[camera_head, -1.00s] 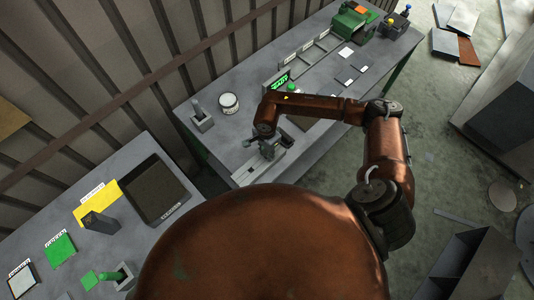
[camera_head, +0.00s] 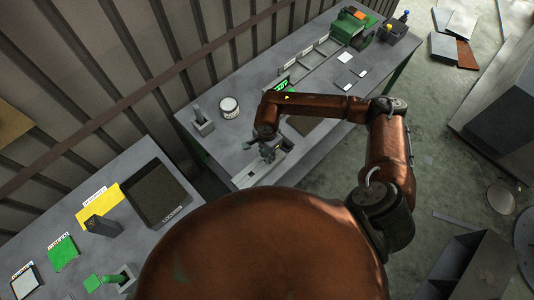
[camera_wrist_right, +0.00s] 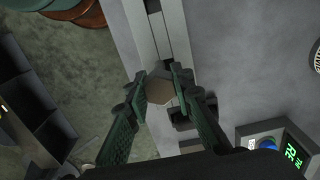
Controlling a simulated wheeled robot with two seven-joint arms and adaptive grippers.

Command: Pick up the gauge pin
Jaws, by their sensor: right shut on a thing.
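My right gripper (camera_head: 268,154) is over the near left end of the far grey bench in the head view. In the right wrist view its two green fingers (camera_wrist_right: 158,84) are closed on the sides of a small grey-brown, hexagonal-looking piece, which I take as the gauge pin (camera_wrist_right: 160,92). The piece is in line with a long pale grooved rail (camera_wrist_right: 157,30) on the bench. I cannot tell whether it is lifted clear. The rail also shows in the head view (camera_head: 246,179). My left gripper is not in view.
A green-lit display (camera_wrist_right: 294,156) is at lower right in the wrist view. A round white container (camera_head: 229,107) and a grey stand (camera_head: 202,123) are left of my right arm. The near bench holds a dark tray (camera_head: 156,194) and a yellow mat (camera_head: 100,207).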

